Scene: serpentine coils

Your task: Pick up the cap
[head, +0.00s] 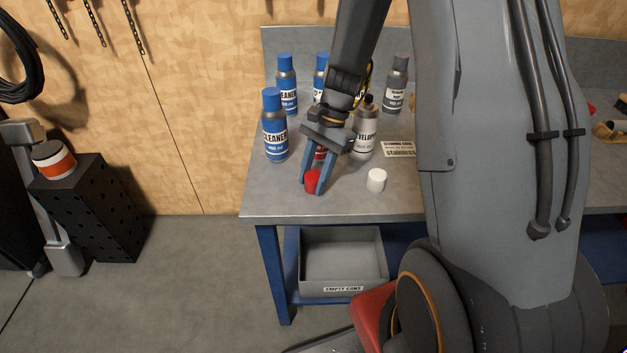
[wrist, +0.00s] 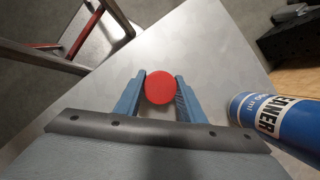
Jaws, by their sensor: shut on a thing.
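A red cap (wrist: 161,87) sits between the two blue fingers of my gripper (wrist: 161,92) in the wrist view. Both fingers touch its sides. In the head view, the red cap (head: 312,179) shows at the fingertips of my gripper (head: 316,184), near the front left of the workbench. I cannot tell whether the cap touches the bench top. A white cap (head: 376,180) stands on the bench to the right of my gripper, apart from it. Something red behind the fingers is mostly hidden.
A blue cleaner can (head: 275,126) stands close left of my gripper; it also shows in the wrist view (wrist: 272,124). A grey developer can (head: 366,130) stands behind right. More cans line the back. An empty grey bin (head: 343,289) sits below the bench (head: 262,206).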

